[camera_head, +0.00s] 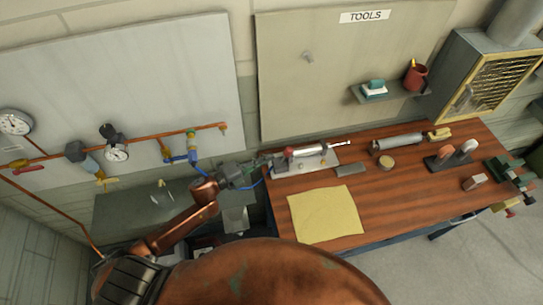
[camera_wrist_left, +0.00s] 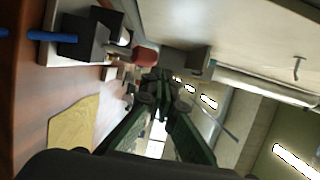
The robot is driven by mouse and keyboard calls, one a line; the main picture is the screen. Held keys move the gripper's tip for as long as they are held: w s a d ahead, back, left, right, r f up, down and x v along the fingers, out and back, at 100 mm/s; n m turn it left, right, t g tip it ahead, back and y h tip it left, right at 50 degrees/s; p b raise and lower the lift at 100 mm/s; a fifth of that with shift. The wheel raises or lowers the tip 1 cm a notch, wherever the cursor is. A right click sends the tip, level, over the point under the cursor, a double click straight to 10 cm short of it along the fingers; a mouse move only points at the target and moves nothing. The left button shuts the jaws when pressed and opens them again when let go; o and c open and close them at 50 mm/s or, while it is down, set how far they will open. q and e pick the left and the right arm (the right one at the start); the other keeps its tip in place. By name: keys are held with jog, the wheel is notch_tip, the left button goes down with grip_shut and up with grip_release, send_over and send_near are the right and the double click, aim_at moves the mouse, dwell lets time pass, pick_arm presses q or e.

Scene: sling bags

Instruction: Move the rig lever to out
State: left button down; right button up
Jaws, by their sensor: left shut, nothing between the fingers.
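The rig (camera_head: 318,164) is a pale plate with a metal cylinder and thin rod, at the left end of the wooden bench. A red knob (camera_head: 288,152), apparently the lever's grip, stands at its left end. It also shows in the wrist view as a red knob (camera_wrist_left: 145,56), just beyond and left of the fingertips. My left gripper (camera_head: 268,161) is shut and empty, close to the left of the knob. Its green fingers (camera_wrist_left: 160,82) meet in the wrist view. Whether they touch the knob I cannot tell. The lever's shaft is mostly hidden. My right gripper is not in view.
A yellow cloth (camera_head: 325,214) lies on the bench (camera_head: 400,208) in front of the rig. A grey block (camera_head: 351,170), grey cylinder (camera_head: 398,142) and round tin (camera_head: 386,163) lie to the right. Copper pipes with gauges (camera_head: 116,153) run along the wall at left.

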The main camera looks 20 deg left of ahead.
pick_arm(q)
jog(key=s+a+r+b, duration=0.1)
jog(key=s+a+r, duration=0.2)
jog(key=s+a, duration=0.3)
jog(key=shift+s+r, duration=0.3)
jog(key=shift+s, duration=0.2)
